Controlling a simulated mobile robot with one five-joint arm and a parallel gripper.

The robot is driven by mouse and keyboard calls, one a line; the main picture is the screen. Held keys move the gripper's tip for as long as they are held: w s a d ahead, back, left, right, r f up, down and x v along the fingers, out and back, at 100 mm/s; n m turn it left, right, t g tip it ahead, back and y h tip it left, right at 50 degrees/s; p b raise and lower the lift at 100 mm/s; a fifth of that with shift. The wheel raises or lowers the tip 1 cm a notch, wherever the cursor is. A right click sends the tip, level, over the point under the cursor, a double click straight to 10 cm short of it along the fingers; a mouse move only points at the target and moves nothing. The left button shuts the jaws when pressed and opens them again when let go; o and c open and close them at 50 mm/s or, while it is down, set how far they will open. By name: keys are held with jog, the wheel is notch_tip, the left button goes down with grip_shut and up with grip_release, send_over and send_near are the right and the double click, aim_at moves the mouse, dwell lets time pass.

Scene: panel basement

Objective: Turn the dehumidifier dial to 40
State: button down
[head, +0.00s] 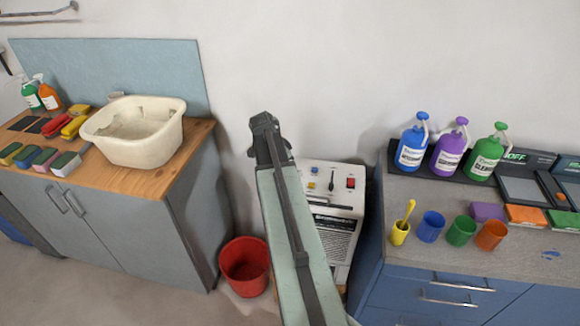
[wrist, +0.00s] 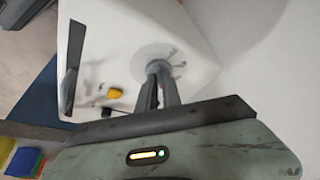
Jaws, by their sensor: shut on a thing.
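The dehumidifier (head: 345,195) is a white box with a control panel on top, standing between the two cabinets. My arm hides its left part in the head view. In the wrist view, a pale round dial plate (wrist: 150,57) with small dark marks lies on the white panel (wrist: 115,40). My gripper (wrist: 158,72) reaches down to this plate with its two dark fingers close together, shut on the dial's knob, which they mostly hide. The marks are too small to read, so I cannot tell the setting. In the head view my fingertips are hidden behind my arm.
The panel also carries a yellow control (wrist: 114,93) and a red switch (head: 350,183). A red bucket (head: 244,266) stands on the floor to the left. The blue cabinet (head: 430,290) stands close on the right, with bottles and cups on its top.

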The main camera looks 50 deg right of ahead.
jog(key=shift+w+a, duration=0.15)
jog(key=shift+w, duration=0.1)
jog(key=c, duration=1.5)
grip_release()
jog(key=p+v, duration=0.7)
jog(key=shift+a+r, duration=0.15)
jog(key=shift+r, duration=0.2)
